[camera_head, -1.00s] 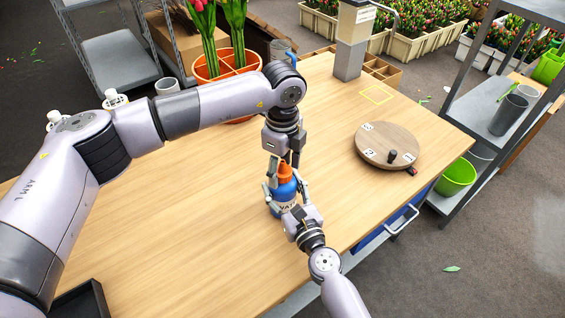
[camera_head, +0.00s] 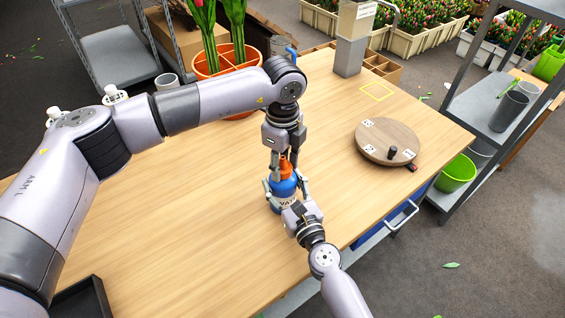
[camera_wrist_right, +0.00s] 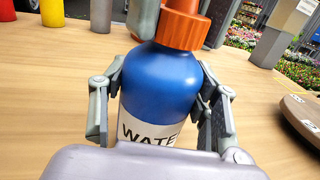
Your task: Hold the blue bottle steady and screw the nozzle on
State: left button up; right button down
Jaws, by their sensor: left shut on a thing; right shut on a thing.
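The blue bottle (camera_head: 283,188) stands upright on the wooden table, with a white label reading "WATE" in the right wrist view (camera_wrist_right: 170,85). My right gripper (camera_head: 284,193) is shut around its body from the near side, a finger on each side. The orange nozzle (camera_wrist_right: 184,28) sits at the bottle's top, its ribbed collar against the blue shoulder with no gap visible. My left gripper (camera_head: 286,168) comes down from above and is shut on the nozzle (camera_head: 286,167). The bottle's neck and the thread are hidden.
A round wooden turntable (camera_head: 388,139) with a dark knob lies to the right on the table. An orange divided pot (camera_head: 226,62) with tulips and a grey post (camera_head: 350,50) stand at the back. A black tray (camera_head: 82,300) is at the near left. The table's middle is clear.

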pick_arm(q)
jog(key=m, duration=1.9)
jog(key=shift+w+m, duration=0.1)
jog(key=shift+m, duration=0.2)
jog(key=m, duration=1.6)
jog(key=shift+m, duration=0.3)
jog(key=m, duration=0.4)
jog(key=shift+f, duration=0.1)
jog(key=o, duration=1.4)
jog(key=shift+c, duration=0.2)
